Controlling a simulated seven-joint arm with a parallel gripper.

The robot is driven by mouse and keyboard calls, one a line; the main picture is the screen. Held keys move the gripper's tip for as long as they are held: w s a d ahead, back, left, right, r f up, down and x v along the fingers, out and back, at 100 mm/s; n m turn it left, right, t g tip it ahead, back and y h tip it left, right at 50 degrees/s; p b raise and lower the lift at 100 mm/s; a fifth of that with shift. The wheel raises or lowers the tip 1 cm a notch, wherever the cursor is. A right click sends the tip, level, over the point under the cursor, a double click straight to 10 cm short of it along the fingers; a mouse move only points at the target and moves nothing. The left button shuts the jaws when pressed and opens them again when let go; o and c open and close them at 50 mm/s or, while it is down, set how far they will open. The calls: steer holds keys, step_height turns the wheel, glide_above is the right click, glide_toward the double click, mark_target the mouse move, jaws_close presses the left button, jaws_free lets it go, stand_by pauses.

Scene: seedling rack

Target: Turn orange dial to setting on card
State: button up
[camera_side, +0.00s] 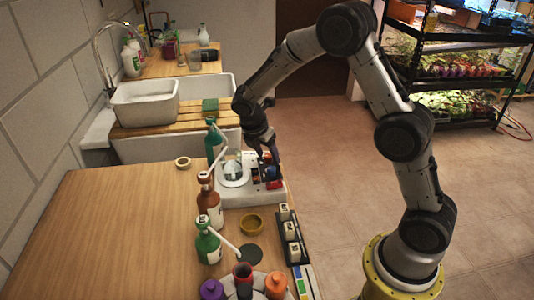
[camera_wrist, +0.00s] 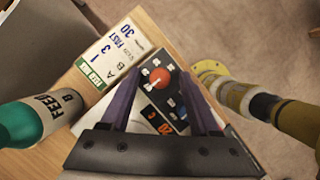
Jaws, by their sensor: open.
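The orange dial (camera_wrist: 159,77) sits on a black control panel (camera_wrist: 172,62) in the wrist view. A small pale mark shows on its lower side. The card (camera_wrist: 112,50) is white with a green label and stands left of the panel. It carries "A", "B", "1", "3", "FAST" and "30"; the smaller print is hard to read. My gripper (camera_wrist: 160,74) is open, one dark finger on each side of the dial. I cannot tell whether the fingers touch it. In the side view my gripper (camera_side: 268,156) points down over the white machine (camera_side: 266,196).
An orange-lit display (camera_wrist: 155,119) is below the dial. A green bottle (camera_wrist: 45,115) marked "FEED B" stands left. In the side view a brown bottle (camera_side: 206,207) and another green bottle (camera_side: 207,245) line the bench. A black rack (camera_side: 291,243) stands in front.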

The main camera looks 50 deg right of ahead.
jaws_close()
steer(key=shift+m, duration=0.3)
steer(key=m+g, duration=0.1)
steer(key=m, duration=0.1)
steer(key=m+g, duration=0.1)
steer(key=m, duration=0.2)
steer(key=shift+w+m, duration=0.2)
steer(key=shift+m, duration=0.1)
steer(key=m+g+y, duration=0.1)
steer(key=m, duration=0.2)
steer(key=m+y, duration=0.1)
steer(key=m, duration=0.2)
steer(key=shift+w+d+r+g, duration=0.1)
steer(key=shift+d+g, duration=0.1)
steer(key=shift+g, duration=0.2)
steer(key=m+y, duration=0.1)
steer(key=m, duration=0.2)
steer(key=m+y, duration=0.1)
steer(key=m, duration=0.1)
steer(key=shift+d+m+g, duration=0.15)
steer(key=shift+m+g, duration=0.15)
steer(key=shift+m, duration=0.1)
steer(key=m+y, duration=0.1)
steer(key=m, duration=0.2)
steer(key=m+y, duration=0.1)
steer(key=m, duration=0.1)
steer(key=shift+d+m+y, duration=0.1)
steer(key=shift+m+y, duration=0.2)
steer(key=shift+m, duration=0.1)
